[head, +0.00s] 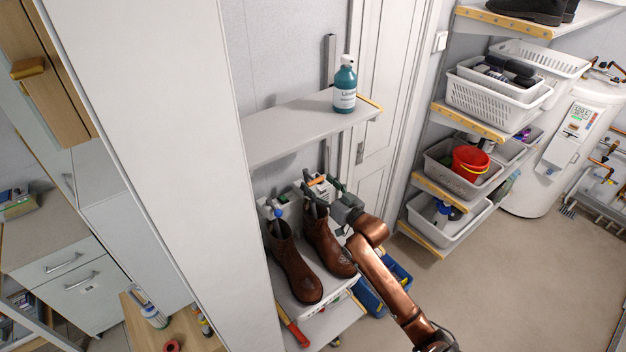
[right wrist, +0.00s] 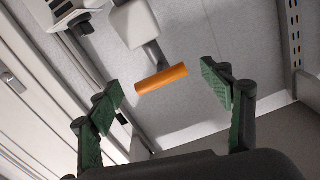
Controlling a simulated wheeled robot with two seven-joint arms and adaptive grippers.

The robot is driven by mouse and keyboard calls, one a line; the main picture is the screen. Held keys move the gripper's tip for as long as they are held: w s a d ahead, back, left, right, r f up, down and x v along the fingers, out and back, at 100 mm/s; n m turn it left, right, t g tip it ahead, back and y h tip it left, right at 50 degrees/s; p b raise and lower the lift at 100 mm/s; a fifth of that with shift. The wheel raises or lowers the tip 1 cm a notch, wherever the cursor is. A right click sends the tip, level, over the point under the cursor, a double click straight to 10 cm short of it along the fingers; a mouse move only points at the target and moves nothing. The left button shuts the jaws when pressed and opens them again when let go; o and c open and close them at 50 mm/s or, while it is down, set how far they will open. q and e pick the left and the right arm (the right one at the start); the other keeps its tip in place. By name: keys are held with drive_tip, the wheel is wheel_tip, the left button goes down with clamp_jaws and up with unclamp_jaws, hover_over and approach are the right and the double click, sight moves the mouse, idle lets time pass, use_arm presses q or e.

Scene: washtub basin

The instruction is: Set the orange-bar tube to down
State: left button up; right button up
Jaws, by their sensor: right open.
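The orange bar (right wrist: 162,79) lies crosswise at the end of a short grey tube (right wrist: 152,54), which comes from a white housing (right wrist: 135,23) on the wall. The bar also shows small in the head view (head: 317,180), partly crowded by my gripper. My right gripper (right wrist: 165,82) is open, with its green fingers on either side of the bar in the right wrist view. A gap shows between each finger and the bar; depth is hard to tell. The right gripper (head: 338,190) reaches in above the boots in the head view. My left gripper is not in view.
Brown boots (head: 291,268) stand on a low shelf just below my right gripper. A shelf (head: 290,128) with a teal bottle (head: 345,88) is above. A white cabinet side (head: 165,130) stands left; the floor at right (head: 500,290) is clear.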

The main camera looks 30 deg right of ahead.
drive_tip(key=s, duration=0.8)
drive_tip(key=shift+s+d, duration=0.2)
drive_tip(key=shift+d, duration=0.15)
drive_tip(key=shift+c, duration=0.3)
